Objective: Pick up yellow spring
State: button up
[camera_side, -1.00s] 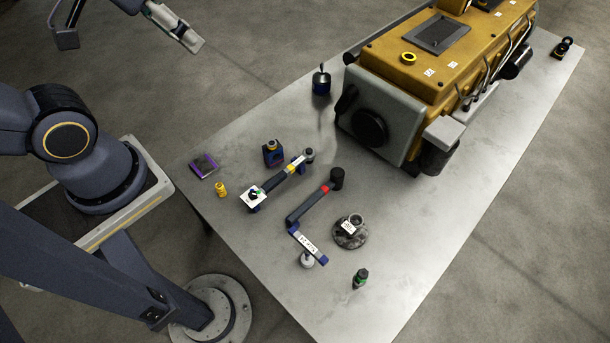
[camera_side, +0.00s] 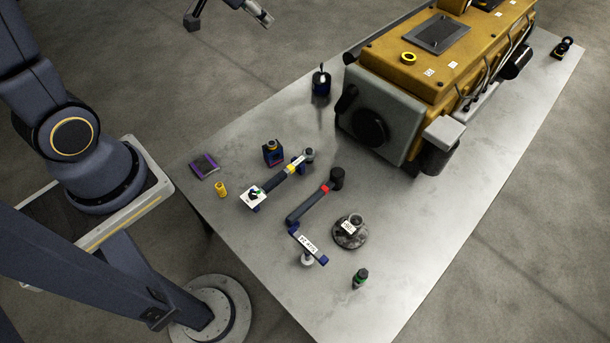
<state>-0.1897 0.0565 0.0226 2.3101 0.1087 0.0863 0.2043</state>
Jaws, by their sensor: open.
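The yellow spring (camera_side: 221,189) stands on the grey table near its left edge, beside the purple-edged dark square item. My gripper (camera_side: 228,22) is at the top of the picture, left of the engine, high up and well apart from the spring. Its two fingers are spread wide and nothing shows between them. The upper part of the gripper is cut off by the top edge of the frame.
The table (camera_side: 400,270) holds a yellow engine (camera_side: 455,60) at the back right. A red-banded tool (camera_side: 313,203) and a round flanged part (camera_side: 350,232) lie further right.

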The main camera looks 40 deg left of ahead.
jog(key=a+f+g, duration=0.2)
jog(key=a+f, duration=0.3)
jog(key=f, duration=0.7)
jog(key=n+g+h, duration=0.2)
jog(key=n+g, duration=0.1)
jog(key=g, duration=0.3)
send_over(221, 190)
jog(key=w+a, duration=0.1)
jog(key=a, duration=0.1)
notch_tip(221, 190, down, 27)
notch_tip(221, 190, down, 11)
jog(key=shift+d+f, duration=0.1)
jog(key=shift+d, duration=0.05)
jog(key=shift+s+d+f, duration=0.1)
jog(key=shift+f, duration=1.4)
jog(key=shift+s+d+f, duration=0.1)
jog(key=shift+f, duration=1.35)
grip_shut()
